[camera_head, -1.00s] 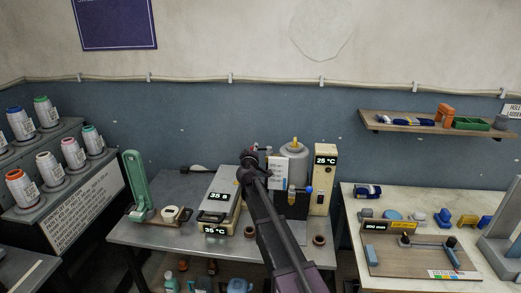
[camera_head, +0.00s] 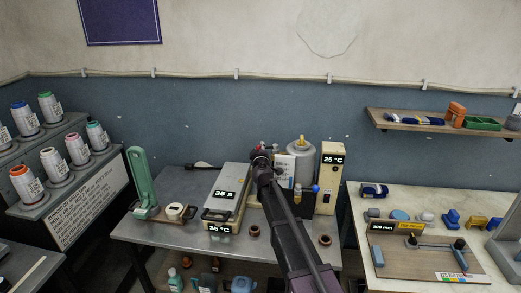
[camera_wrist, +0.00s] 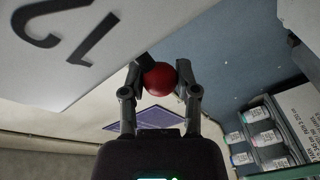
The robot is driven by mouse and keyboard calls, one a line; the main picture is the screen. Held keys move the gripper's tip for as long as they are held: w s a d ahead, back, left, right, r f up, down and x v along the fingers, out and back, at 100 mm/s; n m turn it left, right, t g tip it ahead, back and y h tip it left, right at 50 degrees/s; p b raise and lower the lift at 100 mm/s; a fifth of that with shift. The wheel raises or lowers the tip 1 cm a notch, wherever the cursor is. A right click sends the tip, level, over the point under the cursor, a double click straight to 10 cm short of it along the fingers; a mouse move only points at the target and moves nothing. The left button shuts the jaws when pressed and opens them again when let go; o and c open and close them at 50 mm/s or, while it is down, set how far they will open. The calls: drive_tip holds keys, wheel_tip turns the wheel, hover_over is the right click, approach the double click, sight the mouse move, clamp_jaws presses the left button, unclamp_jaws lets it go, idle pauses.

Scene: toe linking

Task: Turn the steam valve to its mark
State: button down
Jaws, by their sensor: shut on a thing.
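My gripper (camera_head: 262,157) is at the steam unit on the grey bench, just left of a white card (camera_head: 285,168) and a silver cylinder (camera_head: 300,146). In the wrist view my gripper (camera_wrist: 162,68) is shut on a red ball (camera_wrist: 160,80), which looks like the valve's knob. A white plate with a large black "12" (camera_wrist: 75,40) is close by at upper left there. The valve's body and its mark cannot be made out; my arm covers part of the unit.
A cream box reading 25 °C (camera_head: 331,180) stands close on the right. A wooden board (camera_head: 400,262) lies on the right table. Thread cones (camera_head: 50,160) stand far left.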

drive_tip(key=shift+c, duration=1.7)
unclamp_jaws()
drive_tip(key=shift+d, duration=0.15)
drive_tip(key=shift+s, duration=0.15)
drive_tip(key=s+d, duration=0.1)
drive_tip(key=s, duration=1)
drive_tip(key=shift+s, duration=0.4)
